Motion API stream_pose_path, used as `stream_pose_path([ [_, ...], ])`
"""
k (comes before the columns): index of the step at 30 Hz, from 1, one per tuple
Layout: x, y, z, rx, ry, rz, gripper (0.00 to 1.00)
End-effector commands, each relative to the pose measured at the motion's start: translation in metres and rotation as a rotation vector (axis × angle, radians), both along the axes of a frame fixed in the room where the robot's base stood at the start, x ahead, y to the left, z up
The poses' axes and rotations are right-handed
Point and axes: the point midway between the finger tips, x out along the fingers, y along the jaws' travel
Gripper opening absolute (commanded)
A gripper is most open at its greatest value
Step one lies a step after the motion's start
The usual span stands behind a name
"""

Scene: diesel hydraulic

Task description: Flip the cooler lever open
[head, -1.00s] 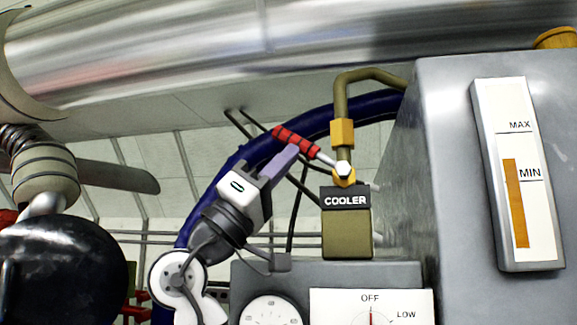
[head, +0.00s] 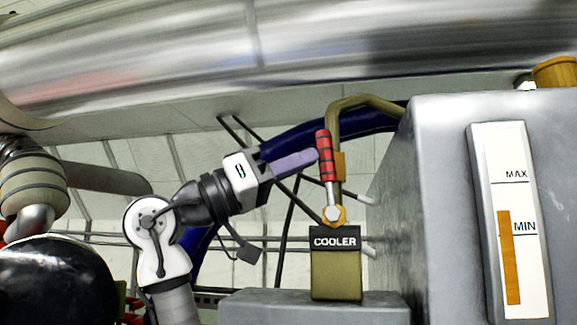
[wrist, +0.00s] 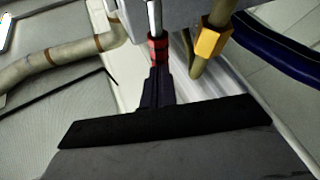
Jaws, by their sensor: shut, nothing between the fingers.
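The cooler lever (head: 323,160) has a red grip with dark bands on a silver rod. It stands nearly upright, leaning slightly left at its top, above the brass hex fitting (head: 334,216) on the olive block labelled COOLER (head: 336,270). My gripper (head: 314,157) reaches in from the left, with its purple-grey fingers shut and their tips against or very close to the left side of the red grip. In the wrist view, my shut fingers (wrist: 158,85) point at the red grip (wrist: 158,48); exact contact is hard to tell.
An olive pipe with a brass nut (head: 340,167) rises just behind the lever. A grey tank with a MAX/MIN gauge (head: 510,215) stands to the right. A large silver pipe (head: 250,60) crosses above, and a dark blue hose (head: 295,140) curves behind my gripper.

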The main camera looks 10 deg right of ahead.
Motion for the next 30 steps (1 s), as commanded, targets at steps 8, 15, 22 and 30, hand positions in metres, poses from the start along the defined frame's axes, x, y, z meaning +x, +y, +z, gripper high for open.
stream_pose_path([
  [8, -0.0034, -0.0077, 0.0051, -0.002, -0.001, 0.001, 0.00],
  [15, -0.0043, -0.0101, 0.0061, -0.001, -0.001, 0.001, 0.00],
  [22, -0.0045, -0.0108, 0.0062, 0.000, -0.001, 0.000, 0.00],
  [30, -0.0045, -0.0082, 0.0044, 0.000, 0.000, -0.001, 0.00],
])
